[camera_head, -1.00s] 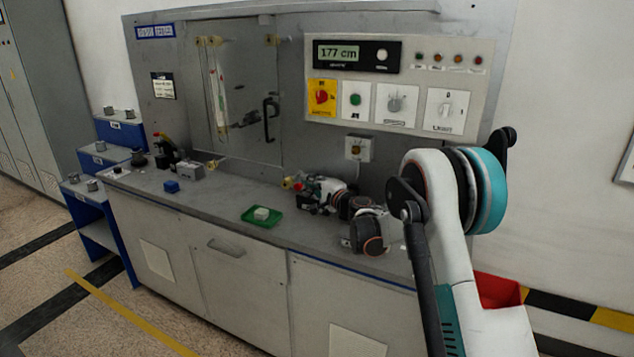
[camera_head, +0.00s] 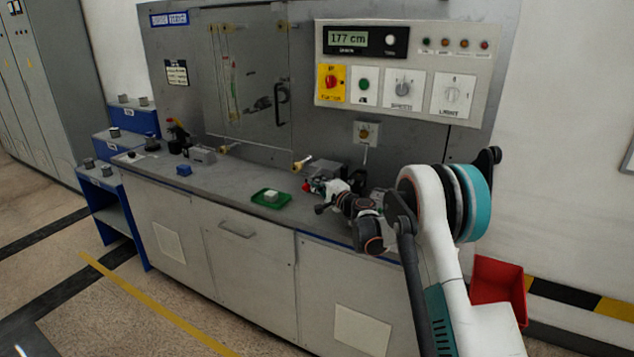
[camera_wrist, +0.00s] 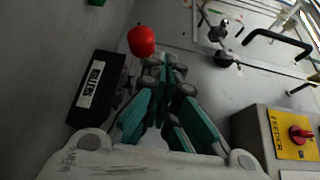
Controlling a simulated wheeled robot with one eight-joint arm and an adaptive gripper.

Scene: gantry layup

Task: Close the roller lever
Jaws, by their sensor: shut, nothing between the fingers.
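The roller lever's red ball knob (camera_wrist: 141,40) is just beyond and left of my fingertips in the wrist view. It looks close to them or touching; I cannot tell which. A black plate (camera_wrist: 97,88) marked "ROLLERS" lies left of the fingers. In the head view the red knob (camera_head: 307,187) shows at the tip of my gripper (camera_head: 318,186), low over the counter. My gripper (camera_wrist: 165,72) is shut and empty, its teal fingers together. The lever's shaft is mostly hidden.
A brass-coloured fitting (camera_head: 303,163) stands just behind. The control panel (camera_head: 405,70) and a clear door with a handle (camera_head: 281,103) are on the back wall. The counter's left middle has free room.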

